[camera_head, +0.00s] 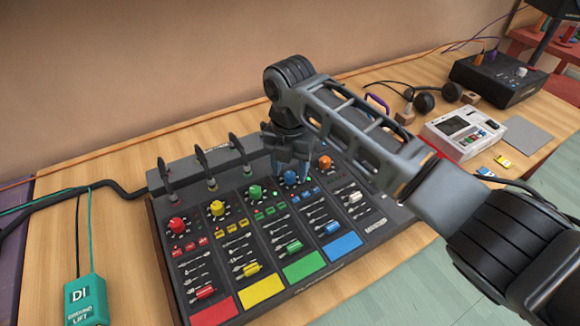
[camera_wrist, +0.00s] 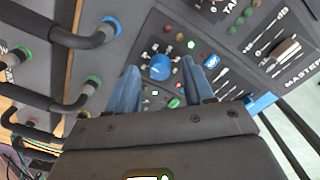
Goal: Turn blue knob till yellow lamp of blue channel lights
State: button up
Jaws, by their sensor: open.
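The blue knob (camera_wrist: 160,67) is on the mixer (camera_head: 330,255), in the blue channel, and also shows in the head view (camera_head: 290,178). My gripper (camera_wrist: 160,72) is open, with one fingertip on either side of the blue knob. I cannot tell whether the fingers touch it. In the wrist view, a row of small lamps lies beyond the knob: two look dark red, and one lamp (camera_wrist: 191,44) is bright and pale greenish. I see no clearly yellow lit lamp in the blue channel. In the head view my gripper partly hides the area above the knob.
Red (camera_head: 177,225), yellow (camera_head: 217,208), green (camera_head: 255,192) and orange (camera_head: 325,162) knobs stand in the same row. Upright stalks (camera_head: 240,150) rise along the mixer's back edge, left of my gripper. A white device (camera_head: 465,133) and a black box (camera_head: 497,80) sit to the right.

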jog(key=shift+f, duration=0.45)
jog(key=shift+c, duration=0.3)
grip_shut()
